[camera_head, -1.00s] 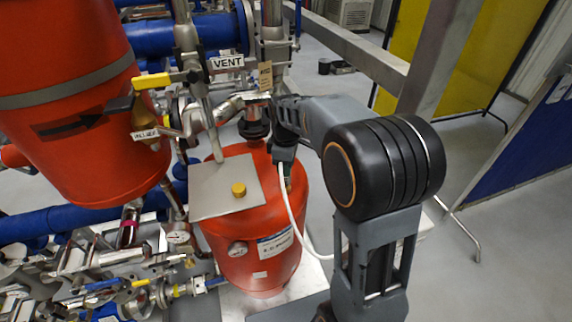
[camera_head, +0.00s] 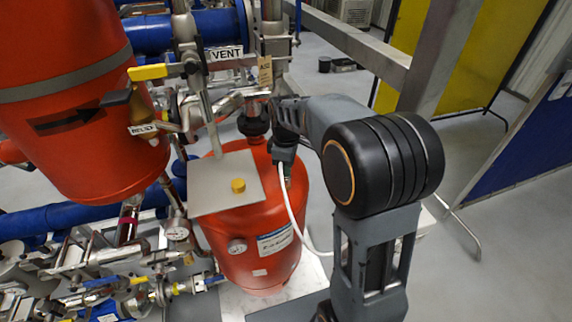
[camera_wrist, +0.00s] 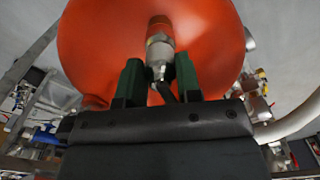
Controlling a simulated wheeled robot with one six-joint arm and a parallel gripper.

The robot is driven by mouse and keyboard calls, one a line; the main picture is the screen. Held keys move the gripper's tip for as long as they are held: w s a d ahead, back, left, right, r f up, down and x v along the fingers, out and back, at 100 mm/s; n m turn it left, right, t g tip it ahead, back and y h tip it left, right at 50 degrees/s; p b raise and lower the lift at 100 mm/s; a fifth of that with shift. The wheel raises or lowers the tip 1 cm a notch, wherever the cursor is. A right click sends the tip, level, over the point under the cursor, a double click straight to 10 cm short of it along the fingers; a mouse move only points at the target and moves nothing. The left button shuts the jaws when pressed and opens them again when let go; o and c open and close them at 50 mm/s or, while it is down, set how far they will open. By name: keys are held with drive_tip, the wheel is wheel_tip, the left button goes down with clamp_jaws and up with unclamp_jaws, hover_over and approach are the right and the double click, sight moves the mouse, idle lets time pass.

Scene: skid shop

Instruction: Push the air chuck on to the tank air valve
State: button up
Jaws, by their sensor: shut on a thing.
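The red tank (camera_head: 225,230) stands upright, and its rounded red end fills the upper middle of the wrist view (camera_wrist: 100,40). A metal stem, which looks like the tank air valve (camera_wrist: 159,24), sticks out of the red surface. The silver air chuck (camera_wrist: 160,50) is in line with it and looks close against it; I cannot tell whether it is fully seated. My gripper (camera_wrist: 159,72) is shut on the chuck, with a green finger on each side. In the head view my gripper (camera_head: 285,155) is at the tank's upper right, and the valve is hidden there.
A white hose (camera_head: 292,205) hangs from my gripper along the tank. Pipework and the VENT tag (camera_head: 225,53) crowd above and left. Open floor (camera_head: 500,240) lies right.

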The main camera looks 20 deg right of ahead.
drive_tip(key=shift+f, duration=0.15)
drive_tip(key=o, duration=1.1)
drive_tip(key=shift+r+p, duration=2.95)
drive_tip(key=shift+r, duration=0.85)
